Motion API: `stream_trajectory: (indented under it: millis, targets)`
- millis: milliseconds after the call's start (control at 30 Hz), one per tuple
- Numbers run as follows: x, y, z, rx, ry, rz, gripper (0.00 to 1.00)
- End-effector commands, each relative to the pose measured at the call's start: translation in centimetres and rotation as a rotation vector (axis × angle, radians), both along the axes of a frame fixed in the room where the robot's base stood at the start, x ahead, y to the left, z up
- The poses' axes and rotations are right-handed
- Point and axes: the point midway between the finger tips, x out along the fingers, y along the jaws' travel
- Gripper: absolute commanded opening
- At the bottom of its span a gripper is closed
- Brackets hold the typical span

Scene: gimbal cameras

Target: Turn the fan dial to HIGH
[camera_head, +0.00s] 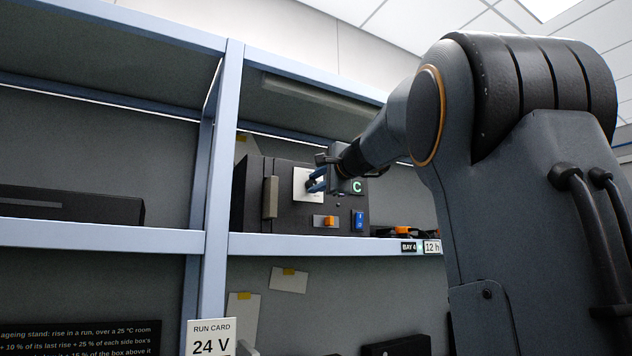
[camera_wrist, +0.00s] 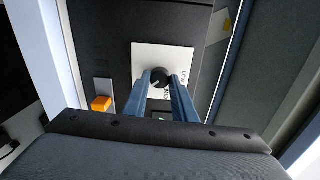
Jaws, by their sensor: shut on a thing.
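The fan dial (camera_wrist: 159,76) is a small black knob with a pale pointer line, set on a white plate (camera_wrist: 176,57) on the front of a dark box (camera_head: 288,222). In the wrist view the plate's lettering is turned sideways and only partly readable; my fingers cover some of it. My gripper (camera_wrist: 160,82) has its two blue fingers shut on the dial, one on each side.
The box stands on a blue-framed shelf (camera_head: 300,243). It has a grey handle (camera_head: 270,197), an orange switch (camera_head: 328,221), a blue switch (camera_head: 359,220) and a "C" label (camera_head: 357,187). A shelf post (camera_head: 222,150) rises to its left. Small orange-topped items (camera_head: 403,230) lie at right.

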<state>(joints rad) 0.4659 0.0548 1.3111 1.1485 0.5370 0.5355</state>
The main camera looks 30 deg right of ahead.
Motion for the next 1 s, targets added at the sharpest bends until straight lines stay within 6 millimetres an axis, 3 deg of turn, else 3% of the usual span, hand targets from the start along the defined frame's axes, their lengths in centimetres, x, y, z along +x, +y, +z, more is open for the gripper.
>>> stream_trajectory:
  millis: [500, 533, 600, 1000]
  targets:
    - [0.03, -0.01, -0.10, 0.018, 0.002, 0.001, 0.02]
    - [0.03, -0.01, -0.10, 0.018, 0.002, 0.001, 0.29]
    - [0.03, 0.00, -0.09, 0.018, 0.002, 0.001, 0.41]
    - [-0.65, -0.03, 0.02, 0.016, -0.001, -0.001, 0.43]
